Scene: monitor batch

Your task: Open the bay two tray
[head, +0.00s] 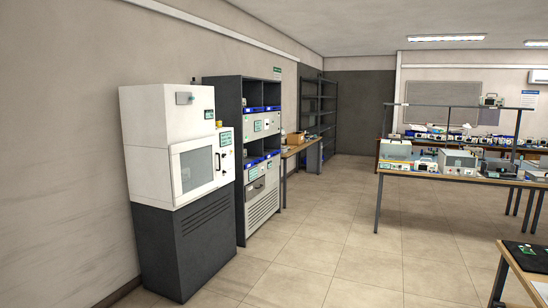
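A dark grey rack (228,98) stands against the left wall, just beyond the white cabinet. It has several bays; some hold blue-edged shelves or trays (253,160), and others hold light grey units (262,126). A lower unit with a handle (258,187) sits above a vented panel. The labels are too small to read, so I cannot tell which bay is bay two. The trays look pushed in. My gripper is not in view.
A white cabinet with a window (196,166) on a dark base (188,250) stands nearest on the left. A workbench with instruments (455,177) is at right; a table corner with a dark mat (530,257) is front right. The tiled floor (340,235) between is clear.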

